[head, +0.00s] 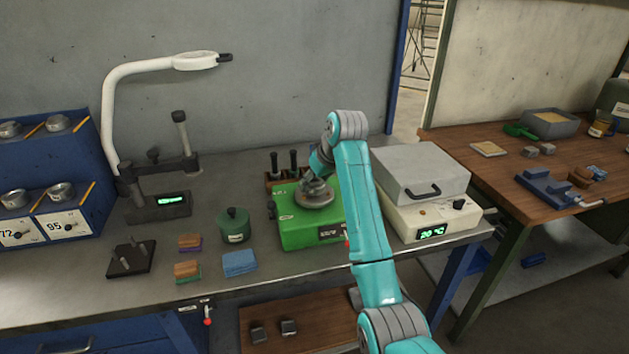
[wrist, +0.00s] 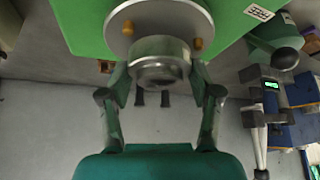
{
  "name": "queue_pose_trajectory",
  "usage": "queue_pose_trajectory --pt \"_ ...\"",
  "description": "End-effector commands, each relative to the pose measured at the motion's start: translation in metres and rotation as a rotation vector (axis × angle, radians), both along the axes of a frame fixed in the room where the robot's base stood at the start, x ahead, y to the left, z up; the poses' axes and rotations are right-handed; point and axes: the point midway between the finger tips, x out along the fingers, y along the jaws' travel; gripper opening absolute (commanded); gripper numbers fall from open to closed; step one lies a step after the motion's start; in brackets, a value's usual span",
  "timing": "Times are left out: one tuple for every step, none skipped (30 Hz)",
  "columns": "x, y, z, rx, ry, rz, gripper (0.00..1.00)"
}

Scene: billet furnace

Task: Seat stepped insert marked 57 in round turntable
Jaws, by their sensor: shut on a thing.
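The round turntable (head: 315,198) sits on top of the green machine (head: 296,229) in the middle of the bench. In the wrist view the turntable (wrist: 121,17) is a pale disc with two orange-yellow studs. My gripper (wrist: 160,72) is shut on a round stepped metal insert (wrist: 158,58), one finger on each side. The insert overlaps the disc in the wrist view; I cannot tell whether it is seated or just above it. No number is readable on it. In the head view my gripper (head: 314,178) is over the turntable, partly hidden by my arm.
A blue rack (head: 78,165) with several metal inserts and cards 72 and 95 stands at the left.

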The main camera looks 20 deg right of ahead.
Motion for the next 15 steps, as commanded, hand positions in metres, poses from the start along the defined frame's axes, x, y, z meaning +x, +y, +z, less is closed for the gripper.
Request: queue_pose_trajectory --pt "0.0004 0.0001 0.0015 0.0 -0.003 0.0 0.0" --pt "0.0005 0.0001 0.0014 0.0 -0.003 0.0 0.0" --pt "0.0004 0.0001 0.0013 0.0 -0.003 0.0 0.0" --pt "0.0004 0.0001 0.0011 0.0 -0.003 0.0 0.0" --pt "0.0004 0.0 0.0008 0.0 -0.003 0.0 0.0" --pt "0.0004 0.0 0.0003 0.0 -0.003 0.0 0.0" --pt "0.0004 0.0001 -0.0001 0.0 -0.003 0.0 0.0" --pt "0.0004 0.0 -0.0005 0.0 -0.003 0.0 0.0" --pt "0.0004 0.0001 -0.0011 0.0 -0.003 0.0 0.0" --pt "0.0004 0.0001 -0.0015 0.0 -0.003 0.0 0.0" --pt "0.0005 0.0001 -0.002 0.0 -0.003 0.0 0.0" --pt "0.0005 0.0 -0.0026 0.0 -0.003 0.0 0.0" --pt "0.0005 0.0 -0.0031 0.0 -0.003 0.0 0.0" --pt "0.0006 0.0 -0.0035 0.0 -0.003 0.0 0.0" --pt "0.0006 0.0 -0.0042 0.0 -0.003 0.0 0.0"
